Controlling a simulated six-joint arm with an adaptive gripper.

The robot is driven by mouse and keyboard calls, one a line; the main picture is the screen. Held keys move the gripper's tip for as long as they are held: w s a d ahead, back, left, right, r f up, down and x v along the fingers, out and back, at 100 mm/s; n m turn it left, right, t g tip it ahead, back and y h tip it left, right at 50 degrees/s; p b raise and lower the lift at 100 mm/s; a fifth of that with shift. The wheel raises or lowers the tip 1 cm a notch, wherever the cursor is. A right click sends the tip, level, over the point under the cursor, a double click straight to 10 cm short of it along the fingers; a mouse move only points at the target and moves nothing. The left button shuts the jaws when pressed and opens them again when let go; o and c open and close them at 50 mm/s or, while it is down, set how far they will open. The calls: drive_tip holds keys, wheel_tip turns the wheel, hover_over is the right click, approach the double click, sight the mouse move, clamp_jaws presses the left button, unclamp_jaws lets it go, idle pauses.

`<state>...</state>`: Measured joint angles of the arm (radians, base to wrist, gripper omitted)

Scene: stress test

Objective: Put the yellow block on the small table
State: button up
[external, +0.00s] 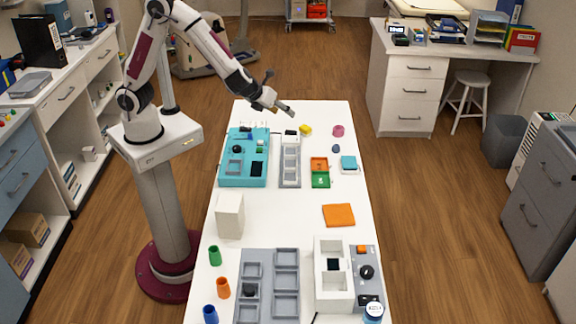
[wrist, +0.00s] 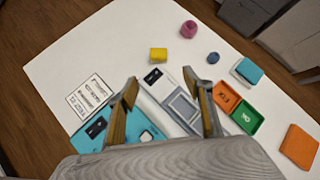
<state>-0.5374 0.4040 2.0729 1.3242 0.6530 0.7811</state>
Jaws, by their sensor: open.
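The yellow block (external: 305,130) lies at the far part of the white table, just right of the grey tray's far end. In the wrist view, the yellow block (wrist: 158,54) is ahead of my fingertips, between their lines and apart from them. My gripper (external: 281,97) is open and empty above the far end of the table. Its two fingers (wrist: 160,80) also show in the wrist view. I cannot tell which thing is the small table; a low teal-topped piece (external: 348,162) stands near the right edge, and it also shows in the wrist view (wrist: 249,70).
A pink ring-like piece (external: 338,130) and a blue piece (external: 336,149) lie right of the block. Nearby are a grey tray (external: 290,180), a teal box (external: 226,178), orange and green bins (external: 320,172) and an orange square (external: 338,215). The far right corner has free room.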

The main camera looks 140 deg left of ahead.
drive_tip(key=s+d+r+n, duration=0.1)
drive_tip(key=d+r+n, duration=0.3)
drive_tip(key=d+r, duration=0.4)
drive_tip(key=s+d+r+n+t+h, duration=0.1)
drive_tip(key=s+d+r+n+h, duration=0.1)
drive_tip(key=d, duration=0.8)
drive_tip(key=s+d+r+n+t+h, duration=0.2)
drive_tip(key=s+d+n+h, duration=0.2)
drive_tip(key=s+d, duration=0.3)
drive_tip(key=s+d+r+n+t+h, duration=0.2)
drive_tip(key=s+d+n, duration=0.3)
drive_tip(key=d, duration=1)
drive_tip(key=shift+d+h, duration=0.25)
drive_tip(key=shift+h, duration=0.15)
drive_tip(key=shift+o, duration=0.5)
drive_tip(key=shift+w+r, duration=0.15)
drive_tip(key=shift+w, duration=0.05)
